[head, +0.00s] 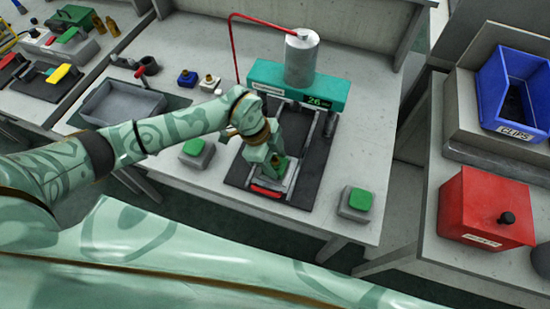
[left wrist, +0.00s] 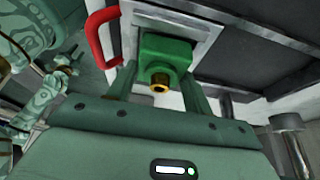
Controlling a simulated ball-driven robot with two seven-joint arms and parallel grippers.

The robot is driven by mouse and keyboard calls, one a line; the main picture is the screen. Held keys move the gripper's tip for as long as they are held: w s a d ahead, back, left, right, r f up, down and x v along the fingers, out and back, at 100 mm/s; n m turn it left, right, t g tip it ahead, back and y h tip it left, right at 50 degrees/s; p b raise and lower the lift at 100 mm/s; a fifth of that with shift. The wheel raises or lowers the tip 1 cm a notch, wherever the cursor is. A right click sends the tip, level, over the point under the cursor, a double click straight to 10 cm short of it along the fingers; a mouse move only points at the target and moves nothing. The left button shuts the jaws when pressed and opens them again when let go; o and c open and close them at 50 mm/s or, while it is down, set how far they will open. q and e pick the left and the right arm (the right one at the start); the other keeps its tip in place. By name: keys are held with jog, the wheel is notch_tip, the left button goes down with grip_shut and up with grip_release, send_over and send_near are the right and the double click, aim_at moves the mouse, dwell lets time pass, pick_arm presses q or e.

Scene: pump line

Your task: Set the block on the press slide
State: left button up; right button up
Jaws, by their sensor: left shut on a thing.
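My left gripper (head: 270,162) is over the front part of the press and is shut on a green block (left wrist: 166,57) with a brass fitting. In the left wrist view the block sits between the two fingers, in front of the pale plate of the press slide (left wrist: 200,27). In the head view the slide (head: 292,176) lies under the gripper, with its red handle (head: 266,191) at the front. The arm and fingers partly cover the block and slide there. I cannot tell whether the block touches the slide.
The teal press (head: 330,92) with a grey cylinder (head: 301,58) stands behind the slide. Green buttons (head: 195,147) (head: 360,200) stand on both sides. A grey tray (head: 125,103) and two small fittings, blue (head: 187,78) and yellowish (head: 209,83), are left. A red box (head: 484,205) and blue clip bin (head: 515,85) are right.

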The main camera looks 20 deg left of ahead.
pick_arm(q)
jog(key=shift+f, duration=0.3)
dwell(0.4)
jog(key=o, duration=1.5)
jog(key=shift+o, duration=0.2)
jog(key=shift+r, duration=0.15)
notch_tip(320, 180, up, 7)
jog(key=p, duration=0.7)
jog(key=shift+p, duration=0.3)
